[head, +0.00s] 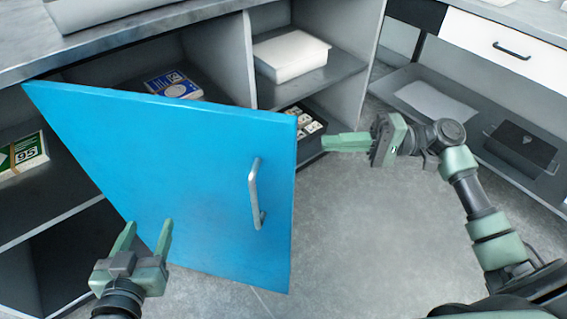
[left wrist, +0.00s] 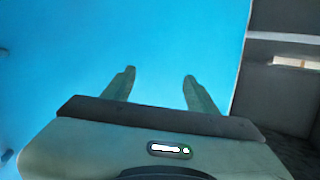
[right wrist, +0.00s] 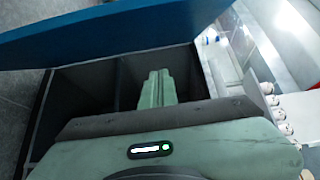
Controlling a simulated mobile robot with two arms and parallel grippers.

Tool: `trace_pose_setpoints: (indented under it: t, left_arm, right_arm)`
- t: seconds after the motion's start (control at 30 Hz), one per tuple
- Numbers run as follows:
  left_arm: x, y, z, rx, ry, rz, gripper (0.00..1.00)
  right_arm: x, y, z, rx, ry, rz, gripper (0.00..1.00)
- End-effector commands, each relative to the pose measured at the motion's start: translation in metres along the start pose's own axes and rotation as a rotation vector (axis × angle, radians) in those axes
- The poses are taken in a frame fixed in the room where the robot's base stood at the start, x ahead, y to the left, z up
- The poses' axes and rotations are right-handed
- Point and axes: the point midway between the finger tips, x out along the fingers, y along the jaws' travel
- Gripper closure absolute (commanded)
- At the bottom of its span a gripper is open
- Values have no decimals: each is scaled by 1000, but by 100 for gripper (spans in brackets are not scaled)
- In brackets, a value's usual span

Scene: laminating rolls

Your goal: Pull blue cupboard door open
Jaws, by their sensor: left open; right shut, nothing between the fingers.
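The blue cupboard door (head: 190,175) stands swung out from the cupboard, with a silver bar handle (head: 255,193) near its right edge. The door fills most of the left wrist view (left wrist: 120,45), and its edge crosses the top of the right wrist view (right wrist: 110,30). My left gripper (head: 140,235) is open and empty in front of the door's lower left part, away from the handle. My right gripper (head: 325,142) is shut and empty, just right of the door's free edge. Its closed fingers also show in the right wrist view (right wrist: 157,85).
Cupboard shelves behind the door hold a blue-and-white box (head: 173,84), a white stack (head: 290,54), a green-and-white pack (head: 22,153) and a dark bin (head: 310,145). A black box (head: 521,147) sits on the right shelf. The floor (head: 370,240) between is clear.

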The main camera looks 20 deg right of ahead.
Motion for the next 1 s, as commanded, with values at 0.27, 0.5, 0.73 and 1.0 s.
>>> trace_pose_setpoints:
  t: [0.27,0.5,0.73,1.0]
  left_arm:
    - [2,3,-22,-1,113,7,42]
    - [1,7,-47,-3,243,15,42]
    - [-3,9,-66,-4,341,20,42]
    - [-4,10,-72,-5,374,22,42]
  right_arm:
    - [44,-1,1,-2,-7,-7,100]
    - [96,-1,1,-2,-5,-6,100]
    - [105,0,31,1,-2,-2,100]
    - [107,-1,40,1,0,-3,100]
